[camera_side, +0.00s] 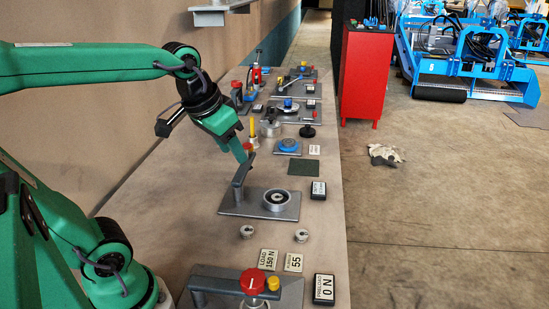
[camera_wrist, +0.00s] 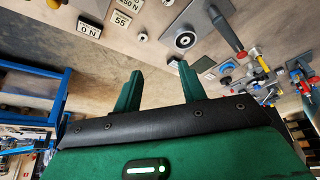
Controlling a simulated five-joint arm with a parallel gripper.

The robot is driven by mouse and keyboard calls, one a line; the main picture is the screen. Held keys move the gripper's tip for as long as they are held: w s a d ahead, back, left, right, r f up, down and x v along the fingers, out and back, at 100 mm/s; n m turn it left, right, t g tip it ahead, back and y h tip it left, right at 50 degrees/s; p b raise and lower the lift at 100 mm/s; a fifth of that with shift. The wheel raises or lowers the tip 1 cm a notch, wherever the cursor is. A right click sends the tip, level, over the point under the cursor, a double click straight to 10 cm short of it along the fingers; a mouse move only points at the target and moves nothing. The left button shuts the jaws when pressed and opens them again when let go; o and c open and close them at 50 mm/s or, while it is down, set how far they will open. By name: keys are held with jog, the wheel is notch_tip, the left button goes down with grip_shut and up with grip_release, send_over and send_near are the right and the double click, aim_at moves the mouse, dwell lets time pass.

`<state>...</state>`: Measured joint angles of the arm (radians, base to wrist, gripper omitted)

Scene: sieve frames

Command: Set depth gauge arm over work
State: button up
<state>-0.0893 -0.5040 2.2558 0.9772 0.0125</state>
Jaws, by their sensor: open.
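A grey plate (camera_side: 232,211) carries a round ring-shaped piece (camera_side: 277,205), probably the work, and a dark grey arm (camera_side: 239,181) on a post at its left. That arm, likely the depth gauge arm, points away from the ring, not over it. In the wrist view the arm (camera_wrist: 226,28) ends in a red tip (camera_wrist: 242,55), and the ring (camera_wrist: 185,40) lies clear of it. My gripper (camera_side: 243,157) is above the far side of the plate, close to the arm. In the wrist view its green fingers (camera_wrist: 160,78) are apart with nothing between them.
In front are two small round pieces (camera_side: 247,231) and (camera_side: 301,236), label cards (camera_side: 293,262), a "0 N" display (camera_side: 324,289) and a fixture with a red knob (camera_side: 256,282). Several more fixtures stand farther along the bench (camera_side: 165,190). A wall runs along the left.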

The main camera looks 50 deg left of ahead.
jog(key=w+a+n+g, duration=0.2)
jog(key=w+a+g, duration=0.1)
jog(key=w+a, duration=1.05)
jog(key=w+a+f+n, duration=0.1)
jog(key=w+a+f, duration=0.2)
jog(key=a, duration=0.2)
jog(key=w+a+f+g, duration=0.1)
jog(key=w+a+f, duration=0.2)
jog(key=a, duration=0.1)
jog(key=w+a+f+n, duration=0.1)
jog(key=w+a+f, duration=0.2)
jog(key=a+f, duration=0.1)
jog(key=shift+w+a+f+n+g, duration=0.1)
jog(key=shift+a+n+g, duration=0.25)
jog(key=shift+a, duration=0.5)
jog(key=shift+a+f, duration=0.3)
jog(key=shift+f, duration=0.15)
jog(key=shift+f, duration=3.8)
grip_shut()
